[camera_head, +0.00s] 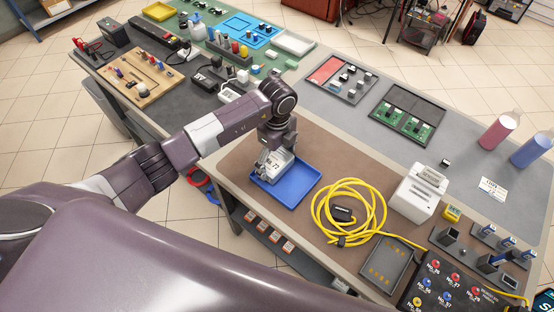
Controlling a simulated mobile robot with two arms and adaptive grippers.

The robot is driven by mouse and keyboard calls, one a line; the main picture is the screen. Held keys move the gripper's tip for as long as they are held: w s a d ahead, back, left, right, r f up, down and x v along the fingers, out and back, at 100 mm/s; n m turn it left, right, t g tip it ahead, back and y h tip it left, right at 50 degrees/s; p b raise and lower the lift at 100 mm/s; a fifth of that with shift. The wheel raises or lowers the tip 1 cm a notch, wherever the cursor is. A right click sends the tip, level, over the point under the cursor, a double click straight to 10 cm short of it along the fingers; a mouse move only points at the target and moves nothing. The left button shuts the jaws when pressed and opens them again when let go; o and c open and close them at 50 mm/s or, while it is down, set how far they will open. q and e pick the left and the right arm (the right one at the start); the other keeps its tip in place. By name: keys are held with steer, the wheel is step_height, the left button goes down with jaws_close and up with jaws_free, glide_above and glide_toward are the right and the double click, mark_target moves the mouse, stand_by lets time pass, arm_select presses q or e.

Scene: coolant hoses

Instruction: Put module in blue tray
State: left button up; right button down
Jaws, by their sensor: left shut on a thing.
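A blue tray (296,190) lies on the brown mat near the middle of the bench. My left gripper (268,168) points down over the tray's left part. It is shut on a pale module (279,164) with dark lettering on its face. The module is partly hidden by the fingers, and I cannot tell whether it touches the tray floor. My right gripper does not show.
A yellow cable coil (346,212) lies to the right of the tray, with a white device (418,192) beyond it. A dark tray (392,264) and a button box (441,286) are at the front right. Open grey bench lies behind the tray.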

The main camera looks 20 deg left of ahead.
mark_target(277, 159)
arm_select(q)
steer(key=shift+f, duration=0.45)
steer(key=shift+f, duration=0.1)
steer(key=o, duration=1.6)
steer(key=shift+r, duration=0.2)
step_height(277, 159, up, 10)
steer(key=shift+r+b, duration=0.25)
steer(key=shift+b, duration=0.8)
steer(key=shift+r, duration=0.65)
